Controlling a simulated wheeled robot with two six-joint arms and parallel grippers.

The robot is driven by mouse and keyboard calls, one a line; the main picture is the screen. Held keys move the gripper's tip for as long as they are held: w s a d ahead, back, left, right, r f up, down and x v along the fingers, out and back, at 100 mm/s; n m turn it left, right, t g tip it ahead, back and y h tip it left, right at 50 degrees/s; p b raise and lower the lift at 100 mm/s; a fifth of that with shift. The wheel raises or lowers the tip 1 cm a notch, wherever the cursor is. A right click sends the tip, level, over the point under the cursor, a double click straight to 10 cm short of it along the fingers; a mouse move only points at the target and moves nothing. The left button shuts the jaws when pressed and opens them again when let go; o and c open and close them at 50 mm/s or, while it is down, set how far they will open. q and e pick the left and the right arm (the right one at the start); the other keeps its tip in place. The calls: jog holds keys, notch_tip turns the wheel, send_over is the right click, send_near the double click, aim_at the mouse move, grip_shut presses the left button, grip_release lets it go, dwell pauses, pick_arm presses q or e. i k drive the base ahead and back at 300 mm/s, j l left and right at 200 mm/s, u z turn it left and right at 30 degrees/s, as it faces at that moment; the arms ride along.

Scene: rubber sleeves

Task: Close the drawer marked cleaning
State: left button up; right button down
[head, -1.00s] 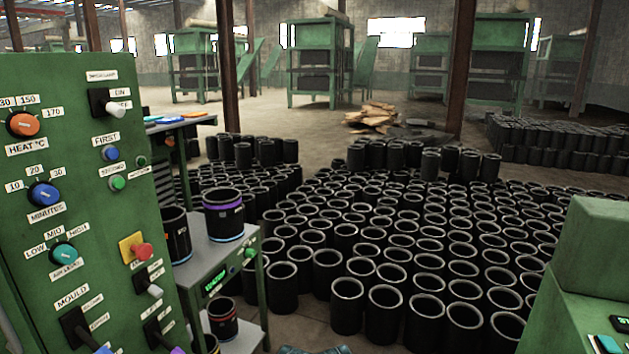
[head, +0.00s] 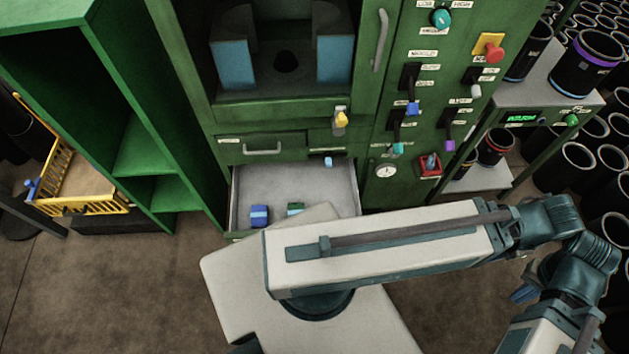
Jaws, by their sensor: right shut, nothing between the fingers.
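A drawer (head: 335,190) stands pulled out low in the green machine, its pale grey inside showing. A blue block (head: 259,215) and a small green-topped item (head: 295,209) lie in it. My right arm's white link hides most of the drawer's front, so I cannot read its marking. A shut drawer front (head: 262,149) with a grey handle and an unreadable small label sits just above. My right gripper (head: 524,292) is partly visible behind my forearm at the lower right, shut and empty, well right of the open drawer and apart from it. My left gripper is out of view.
A green shelf unit (head: 95,100) stands left of the drawer, with a yellow basket (head: 85,190) farther left. A control panel (head: 430,100) with switches and a bench (head: 545,95) with black sleeves stand at the right. Brown floor (head: 120,290) is clear at the lower left.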

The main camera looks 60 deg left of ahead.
aim_at(276, 185)
jog(key=u, duration=0.45)
jog(key=k+u, duration=0.1)
jog(key=u, duration=0.35)
jog(key=k+u, duration=0.1)
jog(key=u, duration=0.8)
jog(key=j+u, duration=0.15)
jog(key=u, duration=0.25)
jog(key=k+j+z, duration=0.3)
jog(key=k+z, duration=0.25)
jog(key=k, duration=0.25)
jog(key=j, duration=0.1)
